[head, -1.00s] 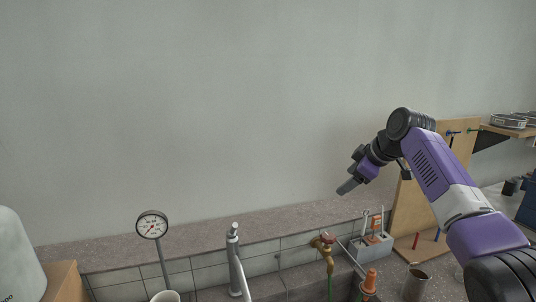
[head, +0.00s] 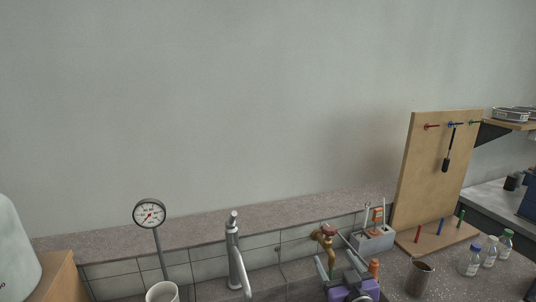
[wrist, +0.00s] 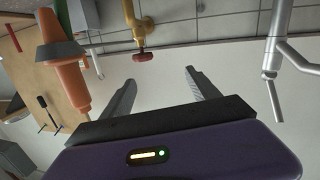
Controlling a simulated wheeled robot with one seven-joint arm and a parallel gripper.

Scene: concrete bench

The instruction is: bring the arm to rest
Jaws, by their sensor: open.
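My gripper (wrist: 161,87) is open in the wrist view, its two grey fingers apart with nothing held between them. In the head view my gripper (head: 343,268) is low at the bottom edge, in front of the brass tap (head: 325,236). Its purple body is partly cut off by the frame. The tap with its red handle (wrist: 141,55) shows just beyond the fingers in the wrist view; I cannot tell whether they touch it. The rest of my arm is out of the head view.
An orange-topped object (wrist: 66,75) is close left of the fingers in the wrist view. A chrome faucet (head: 234,255), a dial gauge (head: 149,213), a grey holder (head: 373,240), a metal cup (head: 419,278), and a wooden peg board (head: 431,175) stand around. The wall above is clear.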

